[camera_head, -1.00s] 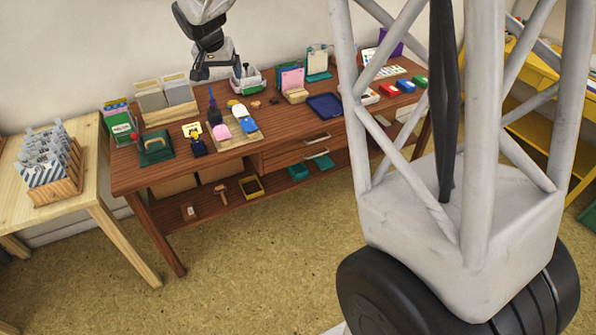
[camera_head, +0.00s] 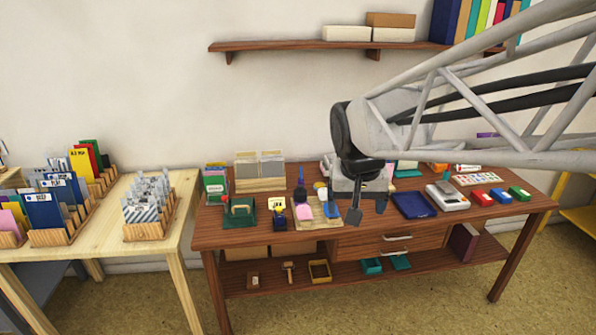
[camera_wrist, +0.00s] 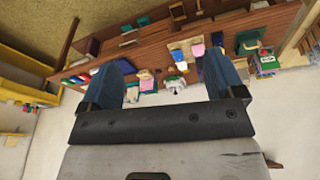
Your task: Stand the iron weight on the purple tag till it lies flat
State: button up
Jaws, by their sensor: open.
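My gripper (camera_head: 368,205) hangs open in front of the brown desk (camera_head: 350,238), pointing down, with nothing visible between its fingers. In the wrist view its two blue-grey fingers (camera_wrist: 162,80) stand wide apart, with the desk and its items beyond them. I cannot pick out the iron weight for certain in either view; the items are small and my arm covers part of the desk. I cannot make out a purple tag clearly. A purple patch (camera_head: 488,135) shows at the back right, partly hidden by my arm, and I cannot tell what it is.
A dark blue tray (camera_head: 413,205), a white scale (camera_head: 447,198) and red, blue and green boxes (camera_head: 500,196) stand on the desk's right. A green stamp stand (camera_head: 239,212) and a wooden board (camera_head: 329,217) stand left. A pale table (camera_head: 175,215) adjoins at left.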

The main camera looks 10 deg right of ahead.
jog(key=s+f+n, duration=0.1)
jog(key=s+f, duration=0.1)
jog(key=s, duration=0.6)
jog(key=s+f+n, duration=0.1)
jog(key=s, duration=0.6)
jog(key=shift+s+a+f+y, duration=0.2)
jog(key=shift+s+f+y, duration=0.15)
jog(key=shift+s+y, duration=0.05)
dwell(6.1)
